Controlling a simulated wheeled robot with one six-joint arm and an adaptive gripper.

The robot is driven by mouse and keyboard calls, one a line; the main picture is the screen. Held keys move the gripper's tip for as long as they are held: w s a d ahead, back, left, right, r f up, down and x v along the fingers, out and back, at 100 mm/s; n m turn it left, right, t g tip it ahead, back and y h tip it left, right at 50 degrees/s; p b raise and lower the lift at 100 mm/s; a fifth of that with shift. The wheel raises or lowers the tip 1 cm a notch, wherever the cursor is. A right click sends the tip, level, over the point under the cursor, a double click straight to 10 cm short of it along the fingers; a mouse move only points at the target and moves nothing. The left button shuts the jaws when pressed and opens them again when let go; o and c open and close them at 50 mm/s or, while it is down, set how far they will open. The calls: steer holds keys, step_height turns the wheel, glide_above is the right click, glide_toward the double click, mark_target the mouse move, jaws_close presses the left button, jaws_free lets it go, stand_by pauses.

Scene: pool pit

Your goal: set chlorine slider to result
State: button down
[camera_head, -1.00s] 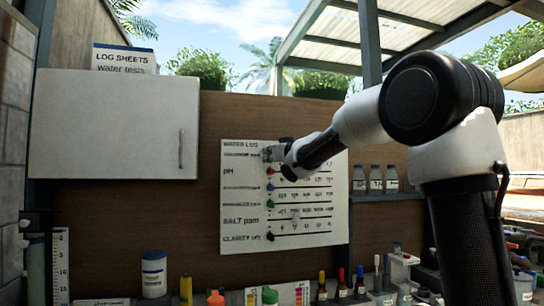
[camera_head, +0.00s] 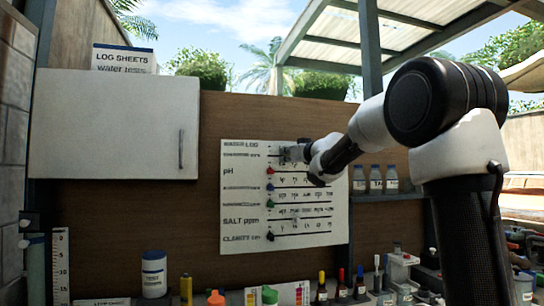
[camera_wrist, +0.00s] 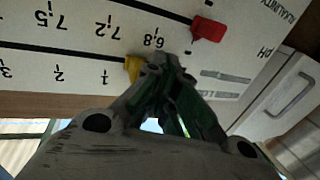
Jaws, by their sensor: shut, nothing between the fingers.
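The white water log board (camera_head: 235,190) hangs on the wooden wall, with its chlorine row at the top. My gripper (camera_head: 285,155) is shut and empty at that row, near its left part. The wrist view shows the board upside down. There the yellow chlorine slider (camera_wrist: 133,68) sits on its line near the mark 1, right beside my closed fingertips (camera_wrist: 163,64), on their higher-number side. It looks touching, but I cannot be sure. In the head view the yellow slider is hidden or too small to tell. The test result cannot be read here.
The red pH slider (camera_head: 270,171) sits just below, also close to my fingers in the wrist view (camera_wrist: 208,28). Blue, green and black sliders line the left side of lower rows. A white cabinet (camera_head: 110,125) is left; bottles (camera_head: 375,180) stand on a shelf right.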

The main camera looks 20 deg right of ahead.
steer(key=a+v, duration=0.1)
steer(key=v, duration=0.6)
steer(key=shift+s, duration=0.2)
stand_by(0.9)
stand_by(0.4)
